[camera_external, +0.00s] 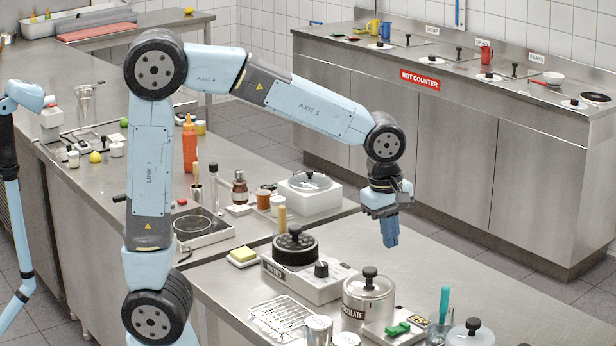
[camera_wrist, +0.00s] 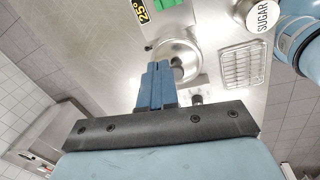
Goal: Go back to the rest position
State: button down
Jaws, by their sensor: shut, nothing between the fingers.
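My gripper (camera_external: 390,240) hangs from the light-blue arm, pointing down above the steel worktop. Its blue fingers are shut with nothing between them, and they also show in the wrist view (camera_wrist: 155,85). In the external view it is above and slightly right of the steel pot labelled chocolate (camera_external: 368,297), well clear of it. In the wrist view the fingertips overlap a round lidded pot (camera_wrist: 178,55), part of which they hide.
The near worktop (camera_external: 440,255) holds a scale-like device (camera_external: 318,283), a wire rack (camera_external: 283,318) and a green item (camera_external: 397,329) on a small scale. A sugar tin (camera_wrist: 262,14) shows in the wrist view. The hot counter (camera_external: 450,120) stands at the back right.

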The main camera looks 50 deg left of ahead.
jog(key=s+a+r+m+t, duration=0.1)
jog(key=s+a+r+m, duration=0.25)
jog(key=a, duration=0.35)
jog(key=s+a+r+m+t, duration=0.15)
jog(key=s+a+m, duration=0.25)
jog(key=a, duration=0.4)
jog(key=s+a+m+t, duration=0.1)
jog(key=s+a+m, duration=0.6)
jog(key=s, duration=0.4)
jog(key=shift+a+f+m+t, duration=0.25)
jog(key=shift+a+m+t, duration=0.15)
jog(key=shift+m, duration=0.15)
dwell(0.4)
